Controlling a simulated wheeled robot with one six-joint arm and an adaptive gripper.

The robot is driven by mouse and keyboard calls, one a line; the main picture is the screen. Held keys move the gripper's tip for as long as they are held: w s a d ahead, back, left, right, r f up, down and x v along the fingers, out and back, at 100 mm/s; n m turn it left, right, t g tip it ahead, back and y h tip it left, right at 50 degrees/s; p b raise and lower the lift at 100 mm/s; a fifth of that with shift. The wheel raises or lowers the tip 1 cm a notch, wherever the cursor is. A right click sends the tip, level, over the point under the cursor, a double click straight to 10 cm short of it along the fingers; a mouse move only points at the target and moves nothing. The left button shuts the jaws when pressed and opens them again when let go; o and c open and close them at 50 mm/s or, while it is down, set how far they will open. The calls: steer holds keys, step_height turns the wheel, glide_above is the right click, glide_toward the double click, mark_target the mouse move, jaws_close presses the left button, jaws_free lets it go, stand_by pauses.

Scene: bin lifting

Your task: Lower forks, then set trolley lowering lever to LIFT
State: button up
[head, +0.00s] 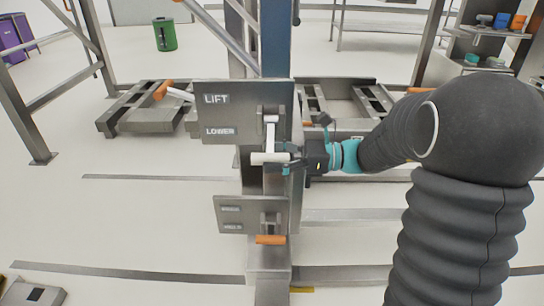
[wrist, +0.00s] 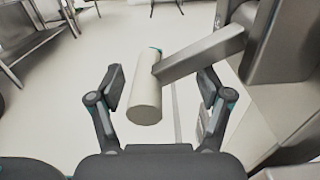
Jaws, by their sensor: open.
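A metal plate (head: 225,112) marked LIFT above and LOWER below stands on the trolley's post. Its lever arm (head: 271,132) ends in a white cylindrical handle (head: 268,158), level with or a little below LOWER. In the wrist view the white handle (wrist: 145,101) lies between the two fingers of my open gripper (wrist: 160,79), with gaps at both sides. In the head view my gripper (head: 290,160) is at the handle's right end. The metal fork frames (head: 150,122) spread low behind the post, partly hidden by the plate and my arm.
A second, smaller plate (head: 230,214) with an orange-handled lever (head: 270,240) sits lower on the post; its labels are too small to read. Another orange handle (head: 163,90) is at the left. A green bin (head: 165,34) stands far back. Open floor lies at left.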

steer(key=shift+c, duration=0.2)
jaws_close()
steer(key=shift+r, duration=0.1)
steer(key=shift+r+p, duration=0.2)
steer(key=shift+p, duration=0.3)
steer(key=r+p, duration=0.1)
steer(key=p, duration=0.1)
steer(key=r+m+p, duration=0.1)
steer(key=p, duration=0.1)
steer(key=shift+s+m, duration=0.25)
steer(key=shift+m, duration=0.05)
steer(key=r+p, duration=0.1)
steer(key=p, duration=0.2)
steer(key=shift+s+r, duration=0.1)
steer(key=shift+s, duration=0.05)
steer(key=shift+s+a+r+p, duration=0.1)
steer(key=shift+s+r+p, duration=0.1)
steer(key=shift+r+p, duration=0.7)
steer(key=c, duration=1.2)
jaws_free()
steer(key=shift+w+d+f+b, duration=0.1)
steer(key=shift+f+b, duration=0.05)
steer(key=shift+f, duration=0.25)
steer(key=shift+w+d+f+b, duration=0.1)
steer(key=shift+f+b, duration=0.05)
steer(key=shift+f, duration=0.2)
steer(key=o, duration=1.2)
steer(key=shift+s+a+f, duration=0.1)
steer(key=shift+s+f, duration=0.05)
